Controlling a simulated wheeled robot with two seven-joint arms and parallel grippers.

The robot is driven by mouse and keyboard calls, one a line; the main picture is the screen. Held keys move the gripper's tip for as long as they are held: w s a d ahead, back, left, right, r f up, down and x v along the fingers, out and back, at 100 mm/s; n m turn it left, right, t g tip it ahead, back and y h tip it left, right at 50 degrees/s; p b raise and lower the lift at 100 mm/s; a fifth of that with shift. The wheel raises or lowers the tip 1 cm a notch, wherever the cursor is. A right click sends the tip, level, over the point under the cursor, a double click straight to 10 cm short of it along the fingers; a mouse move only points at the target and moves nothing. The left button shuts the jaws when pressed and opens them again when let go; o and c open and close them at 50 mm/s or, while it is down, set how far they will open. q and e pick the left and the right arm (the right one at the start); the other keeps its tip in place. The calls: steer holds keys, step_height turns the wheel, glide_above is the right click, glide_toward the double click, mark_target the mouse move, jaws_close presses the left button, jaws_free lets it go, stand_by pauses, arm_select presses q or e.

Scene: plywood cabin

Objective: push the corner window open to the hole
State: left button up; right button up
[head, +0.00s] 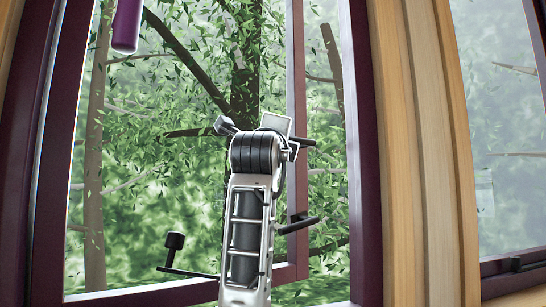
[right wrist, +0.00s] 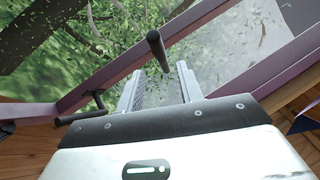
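The corner window has a purple sash (head: 297,60) that stands ajar, with a gap between it and the fixed purple frame (head: 364,170). A black handle (head: 298,224) sits low on the sash's right side. A black stay with an upright knob (head: 174,241) is at the lower left. In the right wrist view, my right gripper (right wrist: 160,88) is open, its two pale fingers apart near the sash bar (right wrist: 125,65). A black peg (right wrist: 157,50) shows just beyond and between the fingertips. I cannot tell whether they touch. My left gripper is not in view.
A wooden post (head: 430,150) stands right of the window, with another window (head: 495,130) beyond it. A purple cylinder (head: 127,25) hangs at top left. Trees fill the outside. Wooden boards (right wrist: 25,150) show below in the wrist view.

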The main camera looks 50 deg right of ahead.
arm_select(q)
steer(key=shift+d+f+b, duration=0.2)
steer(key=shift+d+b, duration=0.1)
steer(key=shift+b, duration=0.5)
arm_select(e)
steer(key=v, duration=0.7)
steer(key=shift+s+a, duration=0.2)
steer(key=shift+a, duration=0.1)
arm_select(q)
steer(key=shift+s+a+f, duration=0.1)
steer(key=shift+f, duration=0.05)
